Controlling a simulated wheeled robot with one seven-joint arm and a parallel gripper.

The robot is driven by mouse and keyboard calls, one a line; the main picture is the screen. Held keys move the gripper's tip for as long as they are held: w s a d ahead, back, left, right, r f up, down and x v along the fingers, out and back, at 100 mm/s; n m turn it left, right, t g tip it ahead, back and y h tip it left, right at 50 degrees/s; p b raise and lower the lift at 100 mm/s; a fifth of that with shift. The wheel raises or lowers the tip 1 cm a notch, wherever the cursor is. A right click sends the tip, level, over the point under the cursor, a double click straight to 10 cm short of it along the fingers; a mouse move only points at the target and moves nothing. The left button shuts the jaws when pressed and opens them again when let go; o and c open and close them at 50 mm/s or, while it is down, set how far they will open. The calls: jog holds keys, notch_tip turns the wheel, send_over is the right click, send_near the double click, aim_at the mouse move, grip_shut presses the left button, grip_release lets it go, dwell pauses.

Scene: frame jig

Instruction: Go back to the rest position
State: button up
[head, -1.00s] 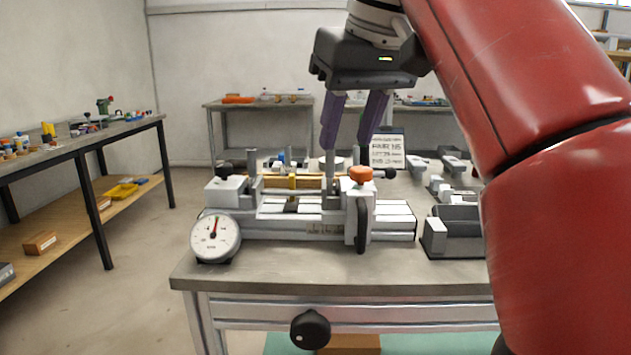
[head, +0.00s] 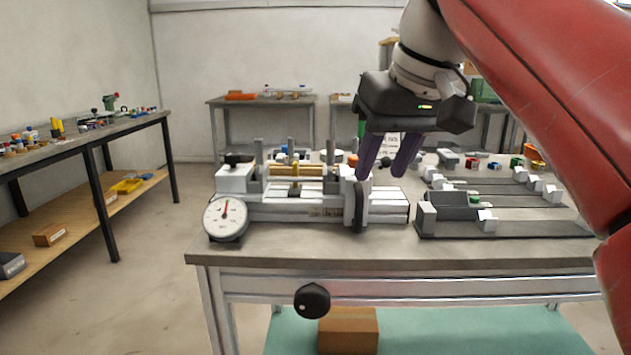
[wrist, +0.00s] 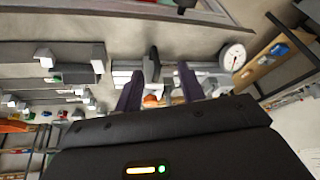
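My gripper (head: 385,172) hangs above the workbench, just right of the frame jig (head: 290,209), with its two purple fingers pointing down. The fingers stand apart with nothing seen between them in the head view. In the wrist view my gripper (wrist: 160,88) also shows both fingers spread, with the jig (wrist: 150,68) behind them. The orange knob (wrist: 151,100) shows beyond the gap between the fingers. The jig holds a brass-coloured bar and a dial gauge (head: 226,217) stands at its left front corner.
Grey fixtures (head: 462,212) with white blocks stand on the bench (head: 300,250) to the right of the jig. A black hand knob (head: 311,300) sticks out at the bench front. A side bench (head: 85,140) stands at the left, with open floor between.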

jog(key=s+d+f+m, duration=0.1)
jog(key=s+f, duration=0.3)
jog(key=f, duration=0.6)
jog(key=s+d+f+m+t+h, duration=0.1)
jog(key=s+d+f, duration=0.2)
jog(key=f, duration=0.7)
jog(key=s+d+f+m+h, duration=0.1)
jog(key=s+f, duration=0.4)
jog(key=f, duration=0.6)
jog(key=shift+s+d+m, duration=0.2)
jog(key=shift+d+m, duration=0.3)
jog(key=shift+d, duration=0.4)
